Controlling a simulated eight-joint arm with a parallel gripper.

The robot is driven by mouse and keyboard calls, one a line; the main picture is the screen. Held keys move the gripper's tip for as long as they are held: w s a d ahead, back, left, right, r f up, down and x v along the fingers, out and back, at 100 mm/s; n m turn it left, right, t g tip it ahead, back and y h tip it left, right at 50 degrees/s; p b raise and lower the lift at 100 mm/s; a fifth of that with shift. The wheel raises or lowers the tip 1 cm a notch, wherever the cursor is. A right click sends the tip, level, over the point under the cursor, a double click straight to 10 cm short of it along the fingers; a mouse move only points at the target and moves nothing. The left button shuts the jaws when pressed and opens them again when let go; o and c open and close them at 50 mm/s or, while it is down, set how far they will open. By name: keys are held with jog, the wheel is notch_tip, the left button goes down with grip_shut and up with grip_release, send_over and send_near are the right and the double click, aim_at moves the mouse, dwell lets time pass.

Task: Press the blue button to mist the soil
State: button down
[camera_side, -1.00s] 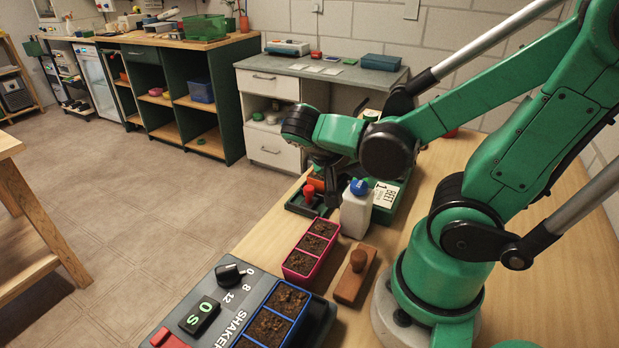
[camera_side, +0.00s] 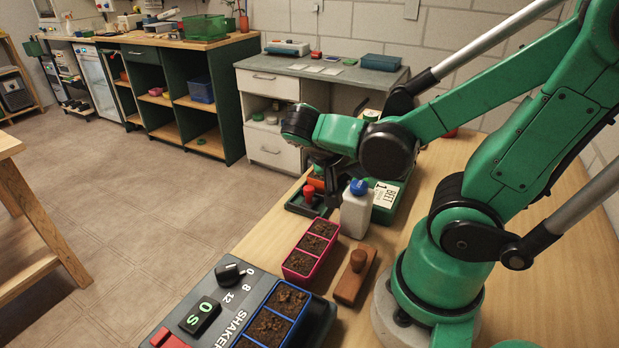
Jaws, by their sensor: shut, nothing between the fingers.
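The blue button (camera_side: 358,186) is the round blue top of a white bottle (camera_side: 355,215) standing upright on the wooden bench. My gripper (camera_side: 332,200) points down just left of the bottle in the picture, its fingers dark and shut with nothing between them. The fingertips are partly hidden, and I cannot tell whether they touch the bottle. Brown soil fills a pink-rimmed tray (camera_side: 284,272) in front of the bottle. More soil fills a blue-rimmed tray (camera_side: 304,302) set in the grey shaker (camera_side: 262,283).
A red-knobbed item (camera_side: 308,194) sits in a dark green tray left of my gripper. A seed box (camera_side: 388,195) lies right of the bottle. A wooden tamper (camera_side: 355,275) lies beside the pink tray. Bare bench (camera_side: 545,270) shows at the right.

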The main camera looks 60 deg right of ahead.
aim_at(357, 187)
jog(key=shift+f, duration=0.15)
dwell(0.3)
jog(key=shift+f, duration=0.4)
jog(key=shift+r, duration=0.55)
jog(key=shift+r, duration=3)
jog(key=shift+r, duration=0.1)
dwell(0.3)
